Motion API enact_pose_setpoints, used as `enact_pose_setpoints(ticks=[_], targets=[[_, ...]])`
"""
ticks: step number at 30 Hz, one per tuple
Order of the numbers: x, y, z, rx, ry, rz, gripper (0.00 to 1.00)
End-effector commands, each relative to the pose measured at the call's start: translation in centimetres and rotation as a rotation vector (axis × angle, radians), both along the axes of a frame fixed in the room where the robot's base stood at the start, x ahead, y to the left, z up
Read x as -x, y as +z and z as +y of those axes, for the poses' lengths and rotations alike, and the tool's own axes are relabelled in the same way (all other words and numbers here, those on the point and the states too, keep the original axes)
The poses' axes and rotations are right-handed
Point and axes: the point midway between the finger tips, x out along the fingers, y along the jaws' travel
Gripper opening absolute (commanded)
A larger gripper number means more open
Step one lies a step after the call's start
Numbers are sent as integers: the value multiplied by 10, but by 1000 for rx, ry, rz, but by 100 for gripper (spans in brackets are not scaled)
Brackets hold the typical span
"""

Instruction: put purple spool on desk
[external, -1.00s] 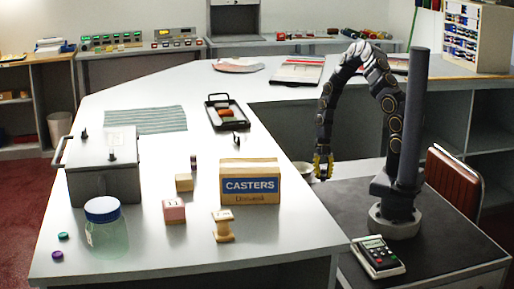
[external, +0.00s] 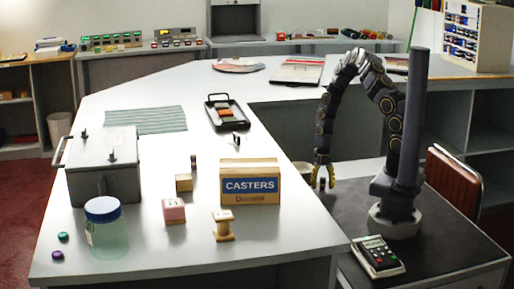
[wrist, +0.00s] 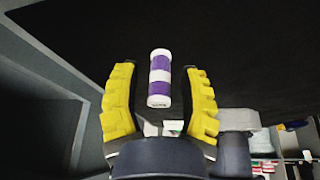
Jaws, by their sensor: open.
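The purple spool (wrist: 160,78), banded purple and white, shows in the wrist view over a dark surface. It lies between the lines of my gripper's two yellow fingers, with a gap on each side. I cannot tell its depth relative to the fingertips. My gripper (wrist: 160,70) is open and empty. In the external view my gripper (external: 322,186) points down beside the desk's right edge, left of my arm's base. I cannot make out the spool there. The white desk (external: 150,245) fills the middle of the external view.
A CASTERS box (external: 250,184) stands on the desk near my gripper. A calculator-like device (external: 377,256) lies on the dark top.

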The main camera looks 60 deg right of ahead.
Motion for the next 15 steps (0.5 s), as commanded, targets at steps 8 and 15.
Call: enact_pose_setpoints(ticks=[8, 15], targets=[[-6, 25, -9, 4, -3, -7, 41], [-17, 74, -26, 4, -1, -9, 41]])
